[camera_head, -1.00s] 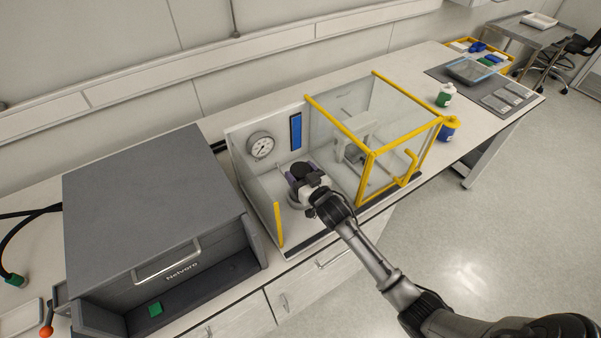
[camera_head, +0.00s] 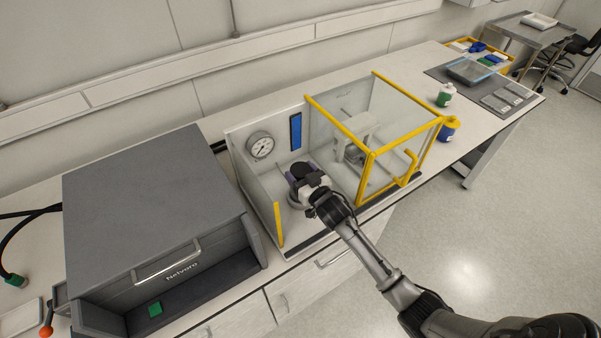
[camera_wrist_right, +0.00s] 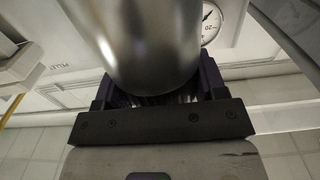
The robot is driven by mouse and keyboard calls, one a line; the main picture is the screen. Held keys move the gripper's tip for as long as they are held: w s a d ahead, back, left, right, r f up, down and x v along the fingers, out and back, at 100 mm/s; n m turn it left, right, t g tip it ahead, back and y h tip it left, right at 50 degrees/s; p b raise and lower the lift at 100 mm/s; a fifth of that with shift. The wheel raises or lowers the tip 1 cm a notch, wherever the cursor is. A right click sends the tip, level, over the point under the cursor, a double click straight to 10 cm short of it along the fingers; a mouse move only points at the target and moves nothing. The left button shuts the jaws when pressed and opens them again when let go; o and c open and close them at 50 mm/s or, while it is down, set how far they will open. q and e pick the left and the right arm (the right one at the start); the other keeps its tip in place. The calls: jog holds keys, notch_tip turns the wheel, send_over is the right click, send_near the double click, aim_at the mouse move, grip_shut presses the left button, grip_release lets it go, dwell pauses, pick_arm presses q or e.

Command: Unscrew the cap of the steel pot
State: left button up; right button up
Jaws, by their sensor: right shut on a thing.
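The steel pot (camera_wrist_right: 145,40) fills the upper middle of the right wrist view as a shiny, rounded metal body. In the head view a dark round top, apparently its cap (camera_head: 301,169), shows inside the open-fronted bay, with a pale round base below it. My right gripper (camera_head: 303,178) reaches in from the front right. Its purple-dark fingers (camera_wrist_right: 155,95) are shut on either side of a ribbed band at the pot's edge, which looks like the cap. The fingers hide much of the grip. My left gripper is in neither view.
A pressure gauge (camera_head: 260,146) and a blue panel (camera_head: 296,131) are on the bay's back wall. A yellow-framed clear guard (camera_head: 372,160) stands close to the right. A large grey box (camera_head: 150,200) is to the left. Bottles stand farther right.

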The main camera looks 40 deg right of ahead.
jog(key=shift+c, duration=0.7)
jog(key=o, duration=1.3)
jog(key=shift+s+a, duration=0.1)
jog(key=shift+s, duration=0.5)
jog(key=shift+s+a+p, duration=0.15)
jog(key=shift+s+a, duration=0.1)
jog(key=shift+s, duration=1.85)
jog(key=shift+s+a+p, duration=0.1)
jog(key=shift+s+a, duration=0.15)
jog(key=shift+s, duration=1.8)
jog(key=shift+s+a+p, duration=0.15)
jog(key=shift+s+a, duration=0.1)
jog(key=shift+s, duration=1.85)
